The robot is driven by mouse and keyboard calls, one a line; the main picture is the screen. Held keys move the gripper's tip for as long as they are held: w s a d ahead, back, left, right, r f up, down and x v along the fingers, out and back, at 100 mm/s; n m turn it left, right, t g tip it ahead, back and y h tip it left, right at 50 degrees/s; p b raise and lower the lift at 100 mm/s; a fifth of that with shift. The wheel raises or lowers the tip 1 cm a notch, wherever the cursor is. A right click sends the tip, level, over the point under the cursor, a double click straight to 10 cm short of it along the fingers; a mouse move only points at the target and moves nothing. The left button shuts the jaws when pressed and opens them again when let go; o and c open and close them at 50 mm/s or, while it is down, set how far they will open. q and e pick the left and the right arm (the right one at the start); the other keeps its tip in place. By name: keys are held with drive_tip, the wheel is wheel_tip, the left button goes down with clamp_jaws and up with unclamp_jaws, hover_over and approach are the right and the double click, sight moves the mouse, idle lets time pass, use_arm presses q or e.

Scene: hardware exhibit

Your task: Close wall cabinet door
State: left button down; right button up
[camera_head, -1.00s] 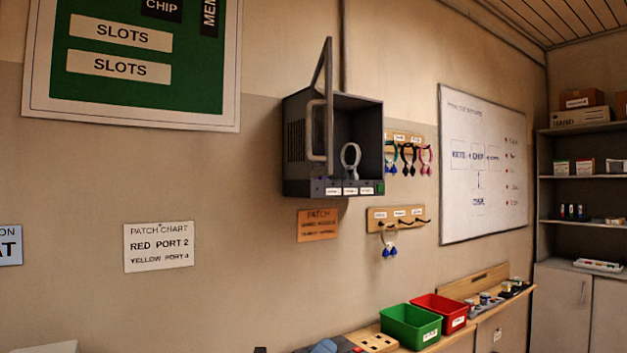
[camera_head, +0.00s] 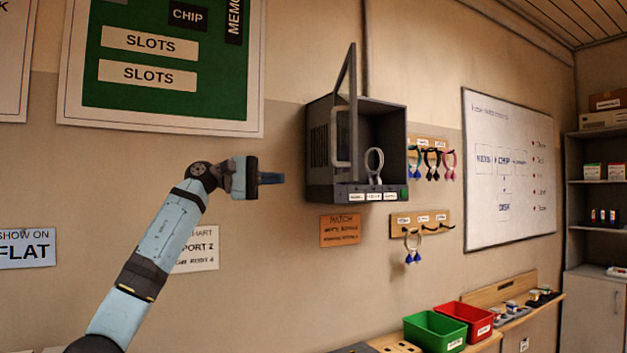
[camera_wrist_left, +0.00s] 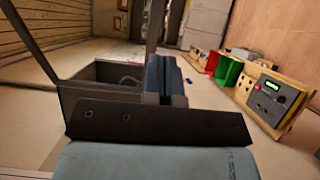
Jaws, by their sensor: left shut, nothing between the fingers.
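The wall cabinet (camera_head: 318,150) is a dark grey box on the wall, with a row of labels and a green square on its lower front edge. Its framed door (camera_head: 350,85) stands open, swung out from the front. A pale ring-shaped item (camera_head: 374,162) is inside. My left gripper (camera_head: 280,178) is shut and empty, left of the cabinet in the picture, with a visible gap. In the left wrist view the blue fingers (camera_wrist_left: 166,74) are together, and the cabinet (camera_wrist_left: 85,98) shows behind them with a dark frame edge (camera_wrist_left: 32,45). My right gripper is out of view.
An orange sign (camera_head: 340,230) hangs below the cabinet. Hooks with looped keys (camera_head: 432,160) are to its right. A green bin (camera_head: 433,330) and a red bin (camera_head: 465,318) stand on the low shelf. The wall around the gripper is clear.

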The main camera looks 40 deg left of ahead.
sight(347, 179)
use_arm(q)
drive_tip(key=p+x, duration=0.3)
drive_tip(key=x, duration=0.9)
drive_tip(key=shift+w+d, duration=0.2)
drive_tip(key=shift+d, duration=0.05)
drive_tip(key=shift+w+d, duration=0.35)
drive_tip(key=shift+d, duration=0.05)
drive_tip(key=shift+f, duration=0.1)
